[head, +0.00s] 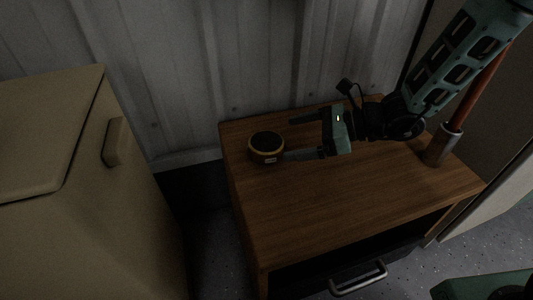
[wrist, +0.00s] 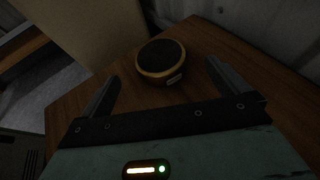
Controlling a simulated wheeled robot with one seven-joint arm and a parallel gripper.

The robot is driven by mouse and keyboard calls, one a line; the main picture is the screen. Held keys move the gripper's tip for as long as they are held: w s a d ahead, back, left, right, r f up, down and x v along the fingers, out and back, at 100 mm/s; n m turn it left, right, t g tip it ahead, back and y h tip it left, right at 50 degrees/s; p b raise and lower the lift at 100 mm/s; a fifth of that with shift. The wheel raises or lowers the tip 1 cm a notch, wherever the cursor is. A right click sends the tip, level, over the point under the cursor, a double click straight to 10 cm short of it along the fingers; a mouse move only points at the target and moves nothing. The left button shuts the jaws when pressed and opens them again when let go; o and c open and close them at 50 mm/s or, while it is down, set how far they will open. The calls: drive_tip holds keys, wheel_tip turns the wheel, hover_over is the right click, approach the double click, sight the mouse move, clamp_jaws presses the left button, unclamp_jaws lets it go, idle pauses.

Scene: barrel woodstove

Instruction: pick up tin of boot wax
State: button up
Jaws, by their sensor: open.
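The tin of boot wax (head: 266,148) is a low round tin with a dark top and an orange-brown rim. It sits flat near the left edge of a wooden cabinet top. In the wrist view the tin (wrist: 161,62) lies ahead of my fingers, roughly between their lines, with a small pale label on its side. My gripper (head: 290,138) is open and empty, coming from the right with its fingers pointing left at the tin. In the wrist view my gripper (wrist: 163,80) has its fingers wide apart. The near fingertip looks close to the tin; I cannot tell if it touches.
The wooden cabinet (head: 330,195) has a drawer with a metal handle (head: 358,279). A grey cylinder (head: 441,146) holding a reddish rod stands at its right. A corrugated wall (head: 200,70) is behind. A beige appliance (head: 60,200) stands left across a gap. The cabinet top's front is clear.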

sight(270, 142)
drive_tip(key=shift+b+x, duration=1.9)
drive_tip(key=shift+x, duration=1.2)
drive_tip(key=c, duration=1.2)
